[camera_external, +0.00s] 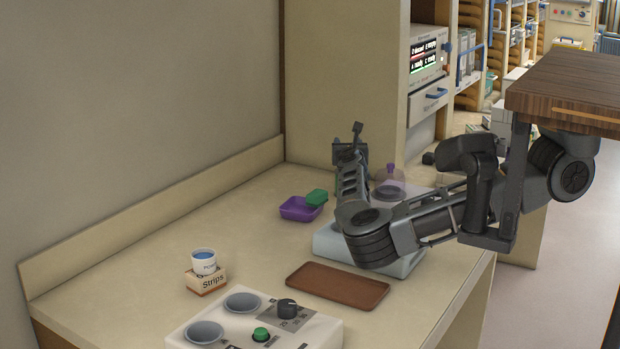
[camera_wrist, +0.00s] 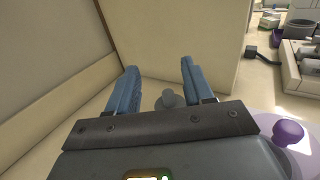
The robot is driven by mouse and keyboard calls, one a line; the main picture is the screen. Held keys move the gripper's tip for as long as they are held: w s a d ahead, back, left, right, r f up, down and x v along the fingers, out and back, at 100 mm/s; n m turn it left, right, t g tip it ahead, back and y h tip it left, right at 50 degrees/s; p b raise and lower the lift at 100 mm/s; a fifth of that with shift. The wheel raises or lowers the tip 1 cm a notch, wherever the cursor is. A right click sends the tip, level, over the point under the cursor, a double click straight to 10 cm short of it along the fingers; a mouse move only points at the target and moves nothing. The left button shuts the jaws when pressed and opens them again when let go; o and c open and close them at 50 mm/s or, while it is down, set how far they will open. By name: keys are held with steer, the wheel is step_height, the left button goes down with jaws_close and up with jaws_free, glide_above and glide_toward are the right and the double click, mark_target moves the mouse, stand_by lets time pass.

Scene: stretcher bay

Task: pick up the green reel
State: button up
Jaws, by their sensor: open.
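No object that I can clearly tell is a green reel shows. A small green block-like thing (camera_external: 317,197) rests at the right rim of a purple tray (camera_external: 296,209) on the counter; its exact shape is too small to tell. My gripper (camera_external: 350,140) is beyond and right of the tray, apart from it, near the cabinet side. In the wrist view my gripper (camera_wrist: 163,85) shows two blue fingers spread apart. A small grey knobbed thing (camera_wrist: 170,98) shows between them, and I cannot tell whether it is within their reach. The green thing is not visible in the wrist view.
A clear dome with a purple knob (camera_external: 391,170) stands right of my gripper; the knob also shows in the wrist view (camera_wrist: 288,132). A brown tray (camera_external: 338,286), a Strips box (camera_external: 207,280) with a cup (camera_external: 204,262) on top, and a control panel (camera_external: 255,322) stand nearer.

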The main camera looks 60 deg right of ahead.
step_height(320, 180, down, 7)
steer(key=shift+f+p+x, duration=0.2)
steer(key=shift+p+x, duration=0.1)
steer(key=shift+x, duration=1.55)
steer(key=shift+f+p+x, duration=0.2)
steer(key=shift+p+x, duration=0.05)
steer(key=shift+x, duration=1.65)
steer(key=shift+c, duration=0.5)
jaws_close()
